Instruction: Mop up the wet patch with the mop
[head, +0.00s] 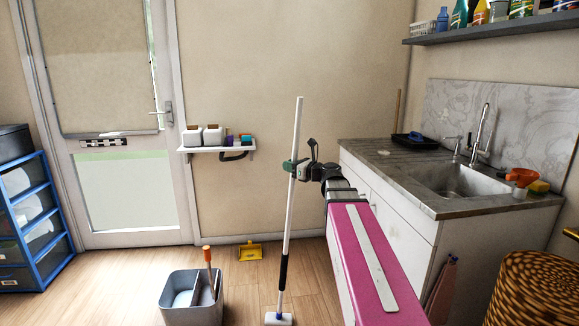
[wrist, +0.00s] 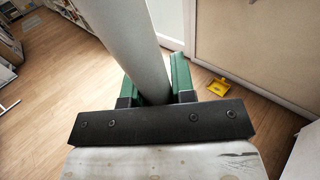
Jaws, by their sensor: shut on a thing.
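The mop (head: 288,215) has a long white pole with a black grip low down and a pale head (head: 278,319) at the floor, near the bottom edge of the head view. It stands nearly upright, with its top leaning slightly right. My gripper (head: 293,166) is shut on the upper part of the pole. In the wrist view the green fingers of my gripper (wrist: 155,82) are on both sides of the thick pale pole (wrist: 130,40). I cannot make out the wet patch in either view.
A grey bucket (head: 177,315) with an orange-handled tool stands left of the mop. A yellow dustpan (head: 250,252) lies by the back wall. The sink counter (head: 385,171) is on the right and a blue drawer unit (head: 45,205) on the left. Floor before the door looks clear.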

